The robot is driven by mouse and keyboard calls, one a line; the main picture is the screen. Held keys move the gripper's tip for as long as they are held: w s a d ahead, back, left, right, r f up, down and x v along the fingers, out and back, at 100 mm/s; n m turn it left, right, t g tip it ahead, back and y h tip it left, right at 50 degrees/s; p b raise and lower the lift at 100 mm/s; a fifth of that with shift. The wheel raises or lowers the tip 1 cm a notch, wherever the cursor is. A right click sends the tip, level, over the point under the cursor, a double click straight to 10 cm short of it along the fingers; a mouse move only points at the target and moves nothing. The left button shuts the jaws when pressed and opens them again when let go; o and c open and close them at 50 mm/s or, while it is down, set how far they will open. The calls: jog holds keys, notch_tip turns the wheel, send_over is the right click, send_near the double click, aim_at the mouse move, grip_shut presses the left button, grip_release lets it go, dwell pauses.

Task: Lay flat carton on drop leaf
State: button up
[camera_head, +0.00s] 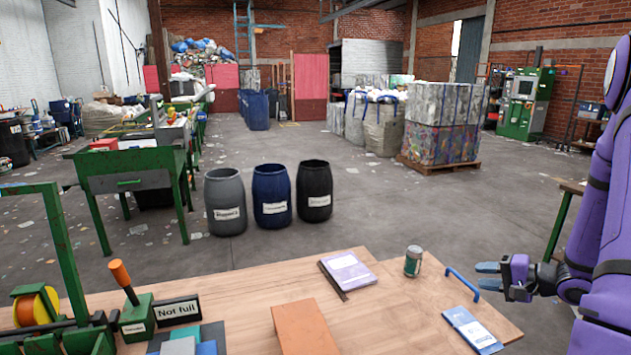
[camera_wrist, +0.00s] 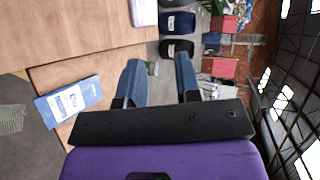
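A flat blue-and-white carton (camera_head: 471,330) lies at the right edge of the wooden table. In the wrist view the carton (camera_wrist: 70,101) lies on a wooden panel beyond a seam in the top, with one end at or over the panel's edge. That panel (camera_wrist: 120,62) may be the drop leaf; I cannot tell for sure. My gripper (camera_head: 486,275) is to the right of the table, clear of the carton. In the wrist view its blue fingers (camera_wrist: 160,68) are spread with nothing between them, and the carton is left of them.
A blue bar handle (camera_head: 462,285) stands at the table's right edge. A can (camera_head: 413,261), a purple-covered book (camera_head: 348,271) and a brown box (camera_head: 300,330) are on the table. A green lever device (camera_head: 138,312) is at left. Bare wood lies between box and carton.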

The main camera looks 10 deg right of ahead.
jog(key=s+a+r+n+g, duration=0.2)
jog(key=a+r+n+g, duration=0.2)
jog(key=a+r, duration=0.45)
jog(key=s+a+r+n+g, duration=0.2)
jog(key=a+r+n+g, duration=0.15)
jog(key=a+r, duration=0.5)
jog(key=s+a+r+n+h, duration=0.2)
jog(key=s+a+r+h, duration=0.1)
jog(key=s, duration=0.4)
jog(key=s+a+r+n+t+h, duration=0.1)
jog(key=s+a+r+n+h, duration=0.1)
jog(key=s+a+r+h, duration=0.2)
jog(key=shift+s+a+r+h, duration=0.2)
jog(key=shift+s+r+h, duration=0.3)
jog(key=shift+s+r, duration=1.1)
